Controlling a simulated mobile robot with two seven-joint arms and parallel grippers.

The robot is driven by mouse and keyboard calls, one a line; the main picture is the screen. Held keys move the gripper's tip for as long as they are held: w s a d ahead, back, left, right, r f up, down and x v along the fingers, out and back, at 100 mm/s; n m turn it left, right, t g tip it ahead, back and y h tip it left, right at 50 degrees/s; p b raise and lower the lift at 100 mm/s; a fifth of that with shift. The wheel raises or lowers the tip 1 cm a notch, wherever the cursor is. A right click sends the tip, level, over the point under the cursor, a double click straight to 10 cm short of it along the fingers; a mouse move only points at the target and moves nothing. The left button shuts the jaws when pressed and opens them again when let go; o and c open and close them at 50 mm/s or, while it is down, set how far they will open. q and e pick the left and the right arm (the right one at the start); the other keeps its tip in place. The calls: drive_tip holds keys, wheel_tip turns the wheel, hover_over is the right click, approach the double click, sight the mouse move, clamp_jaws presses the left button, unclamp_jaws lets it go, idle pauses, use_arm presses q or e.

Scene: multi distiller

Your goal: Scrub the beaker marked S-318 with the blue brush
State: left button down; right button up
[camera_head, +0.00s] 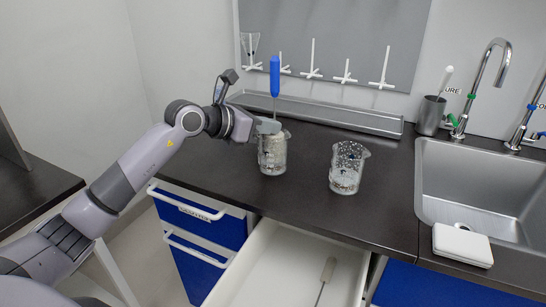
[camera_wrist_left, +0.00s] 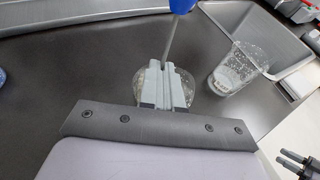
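The blue brush (camera_head: 275,78) stands upright, its shaft going down into the left beaker (camera_head: 272,160). The brush's lower end is hard to make out inside the glass. My left gripper (camera_head: 268,126) is at that beaker's rim, its fingers closed together around the shaft; the fingers also show in the left wrist view (camera_wrist_left: 165,86), with the blue handle (camera_wrist_left: 182,5) above them. A second speckled beaker (camera_head: 346,168) stands apart to the right; it also shows in the left wrist view (camera_wrist_left: 238,68). I cannot read either beaker's marking. My right gripper (camera_wrist_left: 283,158) shows small at the wrist view's edge, its fingers apart.
An open white drawer (camera_head: 262,272) holding another brush (camera_head: 328,270) juts out below the counter. A metal trough (camera_head: 320,114) and a pegboard (camera_head: 340,35) are behind. A sink (camera_head: 480,185), a white box (camera_head: 462,246) and a dark cup (camera_head: 431,115) are at the right.

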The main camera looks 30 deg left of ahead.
use_arm(q)
drive_tip(key=shift+d+r, duration=0.15)
drive_tip(key=shift+d, duration=0.1)
drive_tip(key=shift+r+p, duration=0.45)
drive_tip(key=shift+r, duration=0.15)
drive_tip(key=shift+s+a+f+b, duration=0.15)
drive_tip(key=shift+s+f+b, duration=0.4)
drive_tip(key=shift+f+b, duration=0.15)
idle(1.0)
